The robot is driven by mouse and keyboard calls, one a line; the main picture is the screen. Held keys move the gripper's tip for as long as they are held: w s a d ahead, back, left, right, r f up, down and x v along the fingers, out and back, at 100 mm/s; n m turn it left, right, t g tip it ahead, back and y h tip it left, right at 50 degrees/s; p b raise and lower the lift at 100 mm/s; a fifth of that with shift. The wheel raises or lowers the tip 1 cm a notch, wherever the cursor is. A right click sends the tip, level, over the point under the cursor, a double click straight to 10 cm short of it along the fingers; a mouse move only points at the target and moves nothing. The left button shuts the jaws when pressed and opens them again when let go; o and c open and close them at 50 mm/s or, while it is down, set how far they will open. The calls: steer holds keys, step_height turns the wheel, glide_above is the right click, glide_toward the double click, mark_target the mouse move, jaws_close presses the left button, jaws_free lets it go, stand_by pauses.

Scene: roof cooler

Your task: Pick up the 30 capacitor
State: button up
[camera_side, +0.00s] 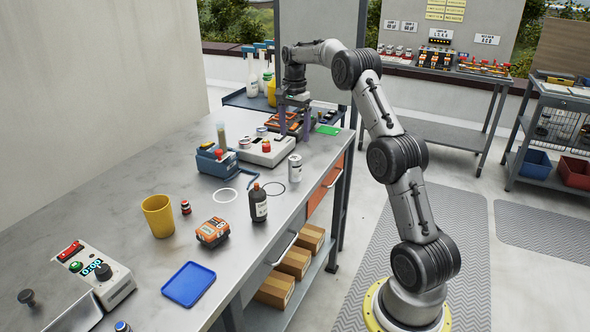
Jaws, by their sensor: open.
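Several small cylinders could be capacitors, but no "30" marking is legible at this size. A silver-white can (294,168) stands upright on the bench, right of a pale box (266,152). A small silver cylinder (262,131) and a red-topped one (266,146) stand on that box. My gripper (293,131) points down at the far end of the bench, fingers apart, just behind and right of the box. It is above or beside the silver can's far side, with a clear gap to the can. Whether anything small lies between the fingers is hard to see.
A blue tool caddy (216,160), dark bottle (258,204), orange device (212,232), yellow cup (158,216) and blue tray (189,284) stand on the bench (110,205). Rings lie near the bottle. A control box (101,276) sits front left. Bare bench lies at the left.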

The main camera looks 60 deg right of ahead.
mark_target(295, 167)
step_height(295, 167, down, 8)
steer(key=shift+a+r, duration=0.1)
steer(key=shift+r, duration=0.15)
steer(key=shift+s+a+f, duration=0.15)
steer(key=shift+f, duration=1.2)
steer(key=shift+s+a+f, duration=0.1)
steer(key=shift+a+f, duration=0.05)
steer(key=shift+f, duration=1.15)
steer(key=shift+c, duration=0.2)
jaws_close()
